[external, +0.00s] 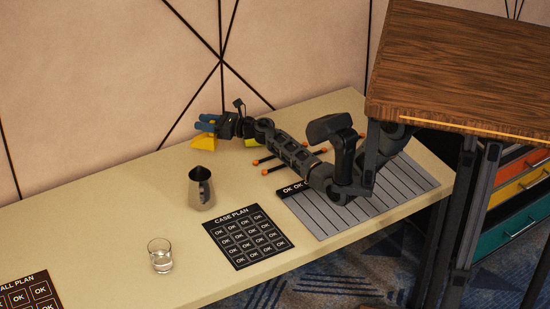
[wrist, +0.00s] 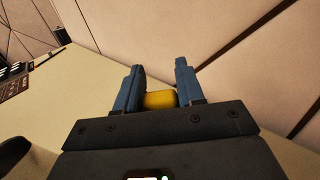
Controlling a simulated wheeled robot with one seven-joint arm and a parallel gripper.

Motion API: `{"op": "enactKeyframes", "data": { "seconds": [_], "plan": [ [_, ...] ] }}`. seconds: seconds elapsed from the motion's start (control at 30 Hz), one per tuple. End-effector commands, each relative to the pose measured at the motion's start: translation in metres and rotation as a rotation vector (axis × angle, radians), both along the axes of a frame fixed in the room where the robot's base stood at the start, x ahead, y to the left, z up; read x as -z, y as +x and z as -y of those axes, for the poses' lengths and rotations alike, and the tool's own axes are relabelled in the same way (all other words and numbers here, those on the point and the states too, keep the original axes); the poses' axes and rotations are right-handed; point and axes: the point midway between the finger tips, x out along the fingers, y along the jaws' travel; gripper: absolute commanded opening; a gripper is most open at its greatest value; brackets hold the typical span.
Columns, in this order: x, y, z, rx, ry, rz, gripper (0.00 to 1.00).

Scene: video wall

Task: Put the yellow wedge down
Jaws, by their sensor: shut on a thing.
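The yellow wedge (external: 203,142) is at the back of the beige counter, close to the wall, in the external view. My gripper (external: 206,123) is at its upper side, with blue fingers pointing left. In the wrist view the wedge (wrist: 160,99) shows between the two blue fingers of my gripper (wrist: 160,88). My gripper is shut on the wedge. Whether the wedge's underside touches the counter I cannot tell. Its lower part is hidden in the wrist view by the gripper body.
A metal pitcher (external: 201,190) and a glass (external: 160,256) stand on the counter (external: 110,205). A case plan sheet (external: 248,237) and a lined grey sheet (external: 335,215) lie flat. Orange-tipped black rods (external: 270,160) lie beneath my arm. The counter left of the wedge is clear.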

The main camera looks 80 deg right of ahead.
Motion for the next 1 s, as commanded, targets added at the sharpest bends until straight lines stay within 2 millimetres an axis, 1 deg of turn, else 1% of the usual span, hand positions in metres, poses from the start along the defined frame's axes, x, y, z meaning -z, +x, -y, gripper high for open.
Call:
{"op": "enactKeyframes", "data": {
  "seconds": [0.03, 0.1, 0.2, 0.27, 0.43, 0.53, 0.63, 0.87, 1.0],
  "plan": [
    [0.005, 0.007, -0.006, -0.002, 0.002, 0.001, 0.0],
    [0.01, 0.013, -0.012, -0.001, 0.0, 0.001, 0.0],
    [0.014, 0.018, -0.016, 0.0, 0.001, 0.002, 0.0],
    [0.017, 0.019, -0.017, 0.001, 0.001, 0.002, 0.0],
    [0.041, 0.019, -0.018, 0.001, 0.002, -0.001, 0.0],
    [0.052, 0.019, -0.017, 0.001, 0.002, 0.0, 0.0],
    [0.055, 0.019, -0.017, 0.001, 0.001, 0.001, 0.0],
    [0.055, 0.019, -0.017, 0.001, 0.0, 0.002, 0.0],
    [0.059, 0.019, -0.017, 0.001, 0.0, 0.002, 0.0]
  ]
}}
